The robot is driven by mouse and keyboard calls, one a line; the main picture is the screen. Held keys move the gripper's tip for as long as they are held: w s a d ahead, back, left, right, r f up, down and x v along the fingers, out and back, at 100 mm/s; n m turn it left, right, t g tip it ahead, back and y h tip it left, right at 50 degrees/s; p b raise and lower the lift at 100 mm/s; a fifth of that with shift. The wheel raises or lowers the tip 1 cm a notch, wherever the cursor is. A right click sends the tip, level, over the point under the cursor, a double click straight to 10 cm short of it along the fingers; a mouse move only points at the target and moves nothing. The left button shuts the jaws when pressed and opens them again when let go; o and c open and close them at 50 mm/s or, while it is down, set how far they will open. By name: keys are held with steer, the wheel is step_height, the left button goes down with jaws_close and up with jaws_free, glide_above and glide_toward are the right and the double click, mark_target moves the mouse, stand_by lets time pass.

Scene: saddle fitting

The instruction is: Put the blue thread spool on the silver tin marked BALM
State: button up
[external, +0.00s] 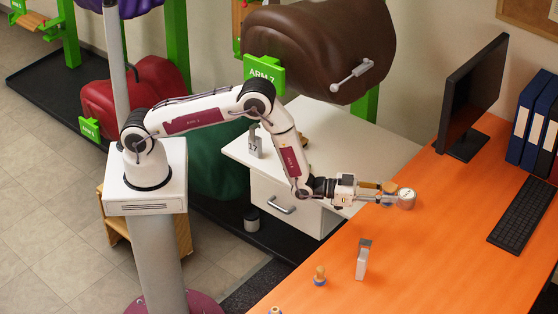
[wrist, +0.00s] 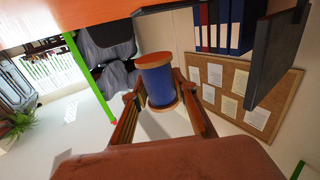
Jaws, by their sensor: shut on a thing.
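The blue thread spool (wrist: 156,84), with wooden end discs, is between the two fingers of my gripper (wrist: 158,98) in the wrist view. My gripper is shut on it. In the external view my gripper (external: 388,194) reaches level over the orange desk's near-left edge. The spool is hard to make out there among the fingers. A round silver tin (external: 407,199) shows right at the fingertips in the external view. Its marking is too small to read, and I cannot tell whether the spool touches it. The tin is not visible in the wrist view.
The orange desk (external: 420,270) holds a monitor (external: 472,95), a keyboard (external: 524,215) and blue binders (external: 535,115). A small grey-white block (external: 363,259) and a wooden-topped knob (external: 319,275) stand nearer. A white cabinet (external: 330,150) is behind my arm. The desk's middle is clear.

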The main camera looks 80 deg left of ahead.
steer(key=shift+w+a, duration=0.1)
steer(key=shift+a, duration=0.25)
steer(key=w+a+r+m+h, duration=0.1)
steer(key=w+a+r+h, duration=0.1)
steer(key=w+a+r, duration=0.3)
steer(key=shift+w+a+m+g, duration=0.3)
steer(key=shift+w+a+g, duration=0.1)
steer(key=shift+w+a, duration=1.8)
steer(key=shift+w+d, duration=0.15)
steer(key=shift+d, duration=0.05)
steer(key=shift+f, duration=0.15)
steer(key=shift+f, duration=3)
